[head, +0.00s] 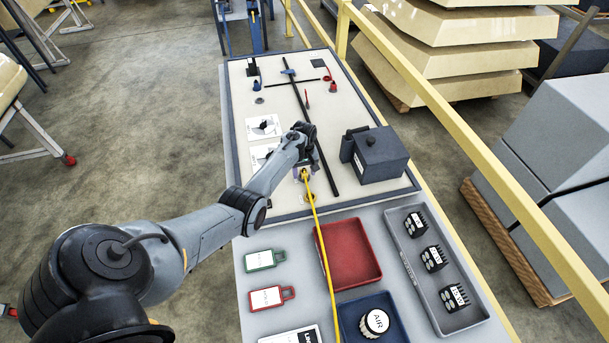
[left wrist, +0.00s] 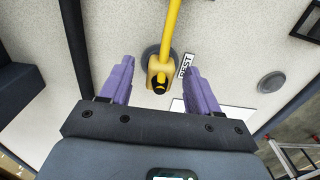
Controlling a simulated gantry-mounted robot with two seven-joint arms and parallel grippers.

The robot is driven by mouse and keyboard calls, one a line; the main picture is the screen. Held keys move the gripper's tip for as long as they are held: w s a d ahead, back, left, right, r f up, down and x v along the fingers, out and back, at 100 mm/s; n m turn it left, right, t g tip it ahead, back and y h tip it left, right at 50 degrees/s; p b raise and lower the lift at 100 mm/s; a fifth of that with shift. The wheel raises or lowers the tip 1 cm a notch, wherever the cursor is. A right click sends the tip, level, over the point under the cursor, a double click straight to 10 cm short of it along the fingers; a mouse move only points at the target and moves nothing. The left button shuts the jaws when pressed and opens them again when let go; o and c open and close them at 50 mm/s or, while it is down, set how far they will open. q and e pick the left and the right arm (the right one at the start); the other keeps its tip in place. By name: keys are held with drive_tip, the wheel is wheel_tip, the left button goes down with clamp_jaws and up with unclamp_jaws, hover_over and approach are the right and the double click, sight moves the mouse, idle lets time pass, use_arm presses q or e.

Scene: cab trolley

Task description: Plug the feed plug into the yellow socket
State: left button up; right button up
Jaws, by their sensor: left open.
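The yellow feed plug (left wrist: 158,72) with its yellow cable shows in the left wrist view, in front of a grey round pad beside a label reading REST. My left gripper (left wrist: 159,75) is open, with one purple finger on each side of the plug and visible gaps to both. In the head view my left gripper (head: 306,173) is low over the near part of the cream board, and the yellow cable (head: 322,240) runs from it toward the bottom edge. A small yellowish patch shows just below the gripper; I cannot tell whether it is the yellow socket. My right gripper is not in view.
A dark grey box (head: 380,155) stands right of the gripper on the board (head: 240,110). A dark bar crosses the board. A yellow rail runs along the right.

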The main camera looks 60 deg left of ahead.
sight(304, 171)
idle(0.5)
use_arm(q)
clamp_jaws()
idle(0.4)
drive_tip(key=shift+r+p, duration=0.1)
drive_tip(key=shift+p, duration=0.25)
drive_tip(key=shift+r+p, duration=0.95)
drive_tip(key=shift+p, duration=0.05)
drive_tip(key=shift+r+p, duration=1.95)
drive_tip(key=shift+p, duration=0.2)
